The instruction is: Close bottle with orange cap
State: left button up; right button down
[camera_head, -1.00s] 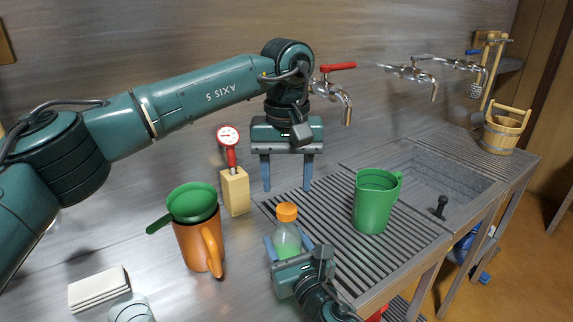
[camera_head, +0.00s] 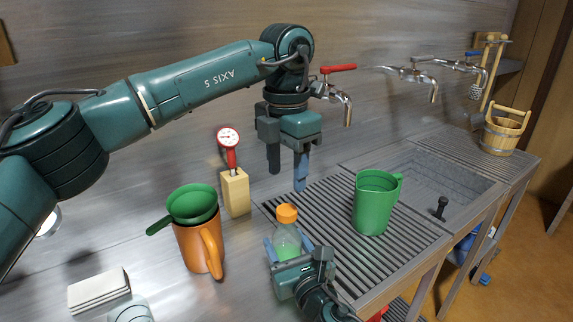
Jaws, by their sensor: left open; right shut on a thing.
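The bottle (camera_head: 287,243) is clear with green contents and stands upright near the front edge of the drainboard. The orange cap (camera_head: 286,214) sits on its top; I cannot tell whether it is screwed tight. My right gripper (camera_head: 287,248) comes in from below and is shut around the bottle's body, hiding its lower part. My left gripper (camera_head: 287,178) is open and empty, pointing down above and behind the bottle, with its fingers apart from the cap.
A green pitcher (camera_head: 374,203) stands on the ribbed drainboard to the right. An orange mug (camera_head: 199,248) with a green funnel (camera_head: 192,204) is at left. A red dial thermometer (camera_head: 229,142) stands in a wooden block (camera_head: 236,193). Taps with a red handle (camera_head: 338,69) are behind.

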aim_at(287, 210)
pick_arm(q)
jog(key=n, duration=0.3)
jog(key=shift+r, duration=0.15)
jog(key=shift+f, duration=4.05)
jog(key=c, duration=1)
jog(key=m, duration=0.4)
jog(key=o, duration=1.2)
jog(key=shift+c, duration=0.2)
jog(key=shift+r, duration=0.1)
